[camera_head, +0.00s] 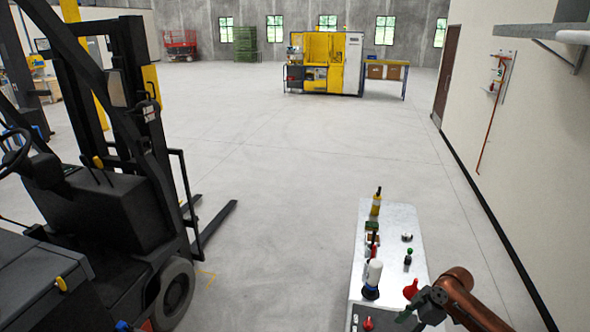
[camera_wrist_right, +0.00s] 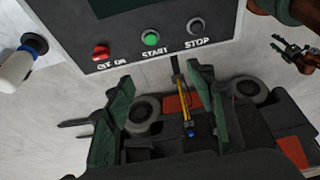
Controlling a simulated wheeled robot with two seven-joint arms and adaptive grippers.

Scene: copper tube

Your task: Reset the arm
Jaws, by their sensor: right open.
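My right arm enters the head view at the lower right, and its green-fingered gripper (camera_head: 420,306) hangs over the near end of the white table (camera_head: 399,218). A dark two-pronged part (camera_wrist_right: 290,50) at the right may be my left gripper; I cannot tell.
A forklift (camera_head: 110,200) is at left. A yellow machine (camera_head: 325,62) stands far back. The floor between is clear.

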